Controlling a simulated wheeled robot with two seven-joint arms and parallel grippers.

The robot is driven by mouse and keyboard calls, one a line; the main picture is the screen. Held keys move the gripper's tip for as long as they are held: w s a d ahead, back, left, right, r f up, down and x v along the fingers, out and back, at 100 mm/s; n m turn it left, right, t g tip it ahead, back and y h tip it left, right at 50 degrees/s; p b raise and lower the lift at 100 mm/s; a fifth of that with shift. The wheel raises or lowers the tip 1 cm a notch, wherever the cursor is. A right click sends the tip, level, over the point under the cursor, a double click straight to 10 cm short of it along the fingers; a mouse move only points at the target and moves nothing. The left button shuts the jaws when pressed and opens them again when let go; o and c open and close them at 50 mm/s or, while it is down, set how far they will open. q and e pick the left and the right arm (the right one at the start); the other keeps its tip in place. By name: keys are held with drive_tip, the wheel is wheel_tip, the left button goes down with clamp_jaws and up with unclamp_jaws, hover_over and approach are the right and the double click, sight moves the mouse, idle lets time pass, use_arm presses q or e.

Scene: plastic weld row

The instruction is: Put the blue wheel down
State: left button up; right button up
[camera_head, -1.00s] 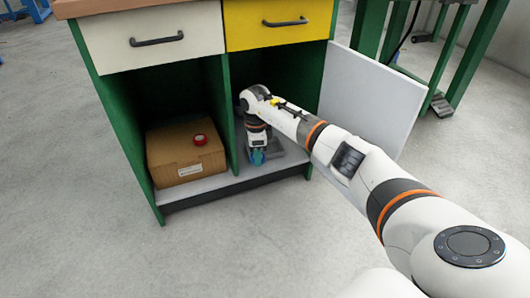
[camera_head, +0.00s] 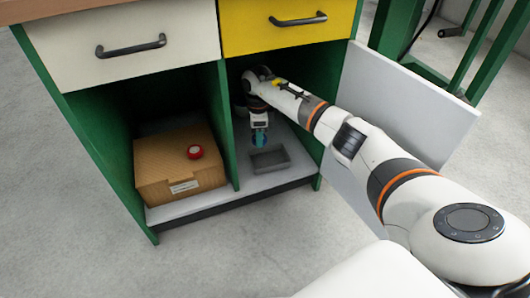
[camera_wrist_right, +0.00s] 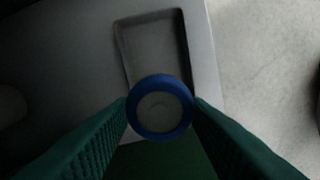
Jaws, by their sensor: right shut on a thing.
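My right gripper (camera_head: 260,141) is inside the right compartment of the cabinet, pointing down. It is shut on the blue wheel (camera_head: 264,137), a blue ring with a paler centre. In the right wrist view the wheel (camera_wrist_right: 160,80) sits between the two green fingers. A shallow grey rectangular tray (camera_head: 270,161) lies on the compartment floor. The wheel is apart from the tray in the head view and overlaps its near part in the wrist view. The tray looks empty where it shows. My left gripper is not in view.
A cardboard box (camera_head: 165,178) with a red wheel (camera_head: 195,152) on top fills much of the left compartment. A green divider (camera_head: 226,130) separates the compartments. A white door (camera_head: 420,95) stands open at the right. Two drawers are above.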

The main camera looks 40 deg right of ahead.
drive_tip(key=b, duration=0.4)
hover_over(259, 163)
wheel_tip(259, 163, down, 5)
drive_tip(key=shift+f, duration=0.15)
wheel_tip(259, 163, down, 4)
drive_tip(key=b, duration=0.3)
drive_tip(key=shift+f, duration=0.25)
drive_tip(key=shift+r, duration=0.2)
drive_tip(key=shift+f, duration=0.15)
drive_tip(key=o, duration=0.7)
wheel_tip(259, 163, up, 12)
drive_tip(key=p, duration=0.9)
drive_tip(key=shift+r+p, duration=0.2)
drive_tip(key=shift+p, duration=0.1)
